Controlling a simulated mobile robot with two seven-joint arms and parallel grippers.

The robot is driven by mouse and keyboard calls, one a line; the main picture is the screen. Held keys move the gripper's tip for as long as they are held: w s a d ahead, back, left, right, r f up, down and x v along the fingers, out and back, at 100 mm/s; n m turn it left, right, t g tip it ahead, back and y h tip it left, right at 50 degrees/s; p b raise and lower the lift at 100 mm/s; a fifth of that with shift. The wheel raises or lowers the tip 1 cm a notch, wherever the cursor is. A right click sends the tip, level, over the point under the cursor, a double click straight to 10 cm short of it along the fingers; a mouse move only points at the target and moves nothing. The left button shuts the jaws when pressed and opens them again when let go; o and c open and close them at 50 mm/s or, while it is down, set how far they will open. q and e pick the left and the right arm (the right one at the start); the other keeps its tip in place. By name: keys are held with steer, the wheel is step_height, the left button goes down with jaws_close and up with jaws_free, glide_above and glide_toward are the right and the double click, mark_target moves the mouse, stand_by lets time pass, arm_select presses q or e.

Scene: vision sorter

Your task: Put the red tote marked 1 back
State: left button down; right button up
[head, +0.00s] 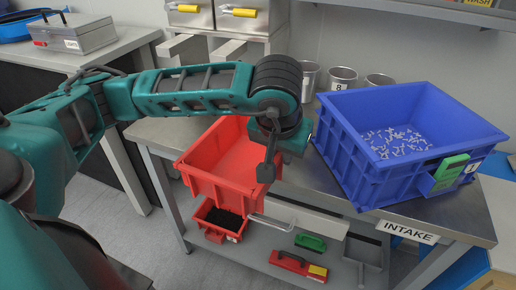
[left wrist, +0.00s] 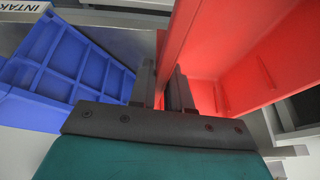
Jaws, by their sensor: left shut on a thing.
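The red tote (head: 205,172) is tilted at the left front of the steel table in the head view and looks empty. Its number is not visible. My left gripper (head: 268,165) is shut on the tote's right wall. In the left wrist view my left gripper's fingers (left wrist: 172,92) clamp the wall of the red tote (left wrist: 235,75) from either side. I cannot tell whether the tote's base touches the table. My right gripper is not in view.
A blue crate (head: 345,150) with small pale pieces stands on the table (head: 310,185) to the right, beside an INTAKE label (head: 408,232). Metal cups (head: 342,77) stand behind. A small red bin (head: 208,215) and brushes (head: 298,265) sit on the lower shelf.

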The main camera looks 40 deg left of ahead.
arm_select(q)
steer(key=shift+a+f+n+b, duration=0.3)
steer(key=shift+a+f+b, duration=0.2)
steer(key=shift+a+f, duration=0.25)
steer(key=shift+w+a, duration=0.15)
steer(key=shift+w+a+f, duration=0.55)
steer(key=shift+w+a, duration=0.55)
steer(key=shift+w, duration=1.65)
steer(key=shift+w+a+f, duration=0.6)
steer(key=shift+w+a, duration=0.45)
steer(key=shift+w, duration=1.65)
steer(key=shift+w+a+f, duration=0.55)
steer(key=shift+w+a, duration=0.55)
steer(key=shift+w, duration=1.65)
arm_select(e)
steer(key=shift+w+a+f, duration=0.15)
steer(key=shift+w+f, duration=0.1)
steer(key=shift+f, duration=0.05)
arm_select(q)
steer(key=c, duration=1.1)
jaws_free()
steer(key=shift+f, duration=0.1)
steer(key=p+v, duration=0.1)
steer(key=v, duration=1.1)
steer(key=shift+d, duration=0.15)
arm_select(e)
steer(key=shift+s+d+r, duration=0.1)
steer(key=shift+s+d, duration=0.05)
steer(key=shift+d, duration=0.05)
